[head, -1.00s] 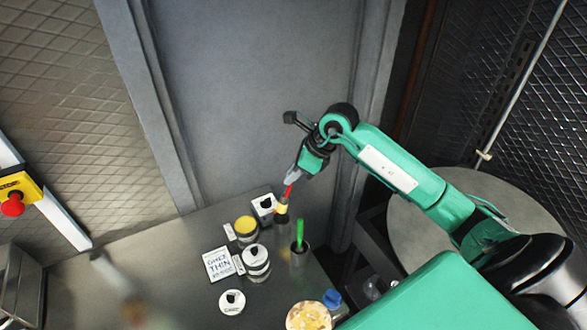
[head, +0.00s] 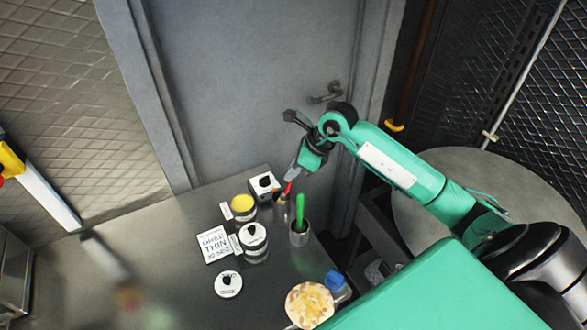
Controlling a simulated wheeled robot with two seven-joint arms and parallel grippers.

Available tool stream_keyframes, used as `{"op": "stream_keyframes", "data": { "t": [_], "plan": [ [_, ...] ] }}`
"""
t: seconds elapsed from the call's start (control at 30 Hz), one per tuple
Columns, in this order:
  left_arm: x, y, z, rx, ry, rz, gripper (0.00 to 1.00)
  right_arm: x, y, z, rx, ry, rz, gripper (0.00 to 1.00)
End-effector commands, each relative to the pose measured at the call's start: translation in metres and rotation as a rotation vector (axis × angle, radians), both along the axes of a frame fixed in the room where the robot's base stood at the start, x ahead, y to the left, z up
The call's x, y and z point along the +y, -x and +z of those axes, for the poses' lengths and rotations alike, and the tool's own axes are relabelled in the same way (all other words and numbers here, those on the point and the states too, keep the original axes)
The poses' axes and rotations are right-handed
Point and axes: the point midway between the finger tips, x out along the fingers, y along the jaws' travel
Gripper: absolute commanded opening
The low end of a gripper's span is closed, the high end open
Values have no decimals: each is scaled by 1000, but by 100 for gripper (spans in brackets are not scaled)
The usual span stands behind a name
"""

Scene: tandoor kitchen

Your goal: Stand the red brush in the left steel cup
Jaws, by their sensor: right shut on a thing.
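My right gripper (head: 292,172) is shut on the red brush (head: 288,187) near the back right of the steel counter. The brush points down and leans a little, with its lower end just above or at the left steel cup (head: 283,212). I cannot tell whether the lower end is inside the rim. A second steel cup (head: 299,238) stands in front and to the right, with a green brush (head: 299,208) upright in it. My left gripper is not in view.
Left of the cups stand a yellow-topped jar (head: 242,204), a white box (head: 263,187), a white-lidded jar (head: 253,238) and a lettered card (head: 214,245). A round white lid (head: 228,284), a plate of food (head: 309,304) and a blue-capped item (head: 334,281) lie nearer. The lower left is blurred.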

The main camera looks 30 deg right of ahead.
Motion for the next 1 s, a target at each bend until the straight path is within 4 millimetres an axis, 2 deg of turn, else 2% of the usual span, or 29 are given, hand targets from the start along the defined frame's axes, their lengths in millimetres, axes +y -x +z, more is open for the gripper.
{"op": "stream_keyframes", "data": {
  "t": [0.3, 0.33, 0.43, 0.47, 0.8, 1.0],
  "plan": [
    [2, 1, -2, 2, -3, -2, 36, 0, 0, -2, 0, 1, 0, 0],
    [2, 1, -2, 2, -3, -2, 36, -1, 0, -2, 0, 1, 0, 21],
    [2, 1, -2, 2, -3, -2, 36, -1, 0, -2, 0, 1, 0, 40],
    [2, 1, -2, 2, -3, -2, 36, -1, 0, -2, 0, 1, 0, 42],
    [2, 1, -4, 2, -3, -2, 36, -2, 1, 0, -1, 2, -1, 42],
    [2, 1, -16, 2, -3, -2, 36, -14, 9, 22, -5, 5, -1, 42]
  ]
}}
